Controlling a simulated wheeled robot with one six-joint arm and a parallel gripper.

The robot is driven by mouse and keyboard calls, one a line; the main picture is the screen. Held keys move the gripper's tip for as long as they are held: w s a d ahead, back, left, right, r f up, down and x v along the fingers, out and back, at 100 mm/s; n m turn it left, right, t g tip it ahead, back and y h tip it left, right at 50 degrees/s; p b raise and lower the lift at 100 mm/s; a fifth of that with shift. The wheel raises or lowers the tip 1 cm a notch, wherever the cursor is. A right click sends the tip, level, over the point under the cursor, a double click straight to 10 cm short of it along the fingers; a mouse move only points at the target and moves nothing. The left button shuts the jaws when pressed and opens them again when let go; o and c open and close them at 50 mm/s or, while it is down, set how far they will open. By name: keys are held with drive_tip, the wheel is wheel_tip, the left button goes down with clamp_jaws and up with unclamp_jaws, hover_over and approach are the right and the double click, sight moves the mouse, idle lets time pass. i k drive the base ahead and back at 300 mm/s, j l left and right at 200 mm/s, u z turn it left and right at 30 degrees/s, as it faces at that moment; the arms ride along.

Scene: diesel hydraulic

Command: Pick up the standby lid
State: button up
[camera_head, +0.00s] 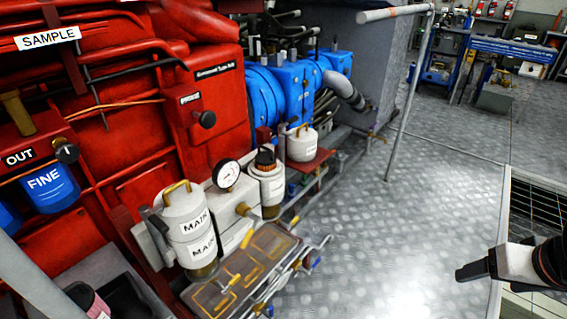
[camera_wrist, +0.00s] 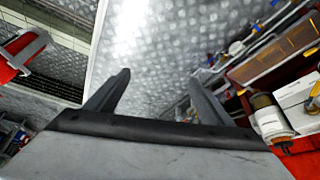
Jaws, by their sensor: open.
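A white lid with a handle on top (camera_head: 301,143) rests on a small red shelf behind the filter canisters in the head view. Its label is too small to read, so I cannot be sure it is the standby lid. A second canister (camera_head: 267,188) stands in front of it, with a dark and orange-brown top and no white lid on it. The nearer canister (camera_head: 188,222) wears a white lid marked MAIN with a yellow handle. My gripper (camera_head: 463,273) is at the far right, well away from the lids. In the wrist view my gripper (camera_wrist: 157,97) is open and empty.
A tray with yellow-handled tools (camera_head: 246,272) sits in front of the canisters. A pressure gauge (camera_head: 227,175) stands between them. A grey post and rail (camera_head: 408,95) rises behind. The diamond-plate floor (camera_head: 400,230) is clear. A floor grating (camera_head: 535,215) lies at right.

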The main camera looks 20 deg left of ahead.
sight(302, 146)
drive_tip(key=i+l, duration=0.2)
drive_tip(key=i, duration=0.15)
drive_tip(key=i+l+u, duration=0.1)
drive_tip(key=i, duration=0.25)
drive_tip(key=l+u, duration=0.1)
drive_tip(key=u, duration=1.4)
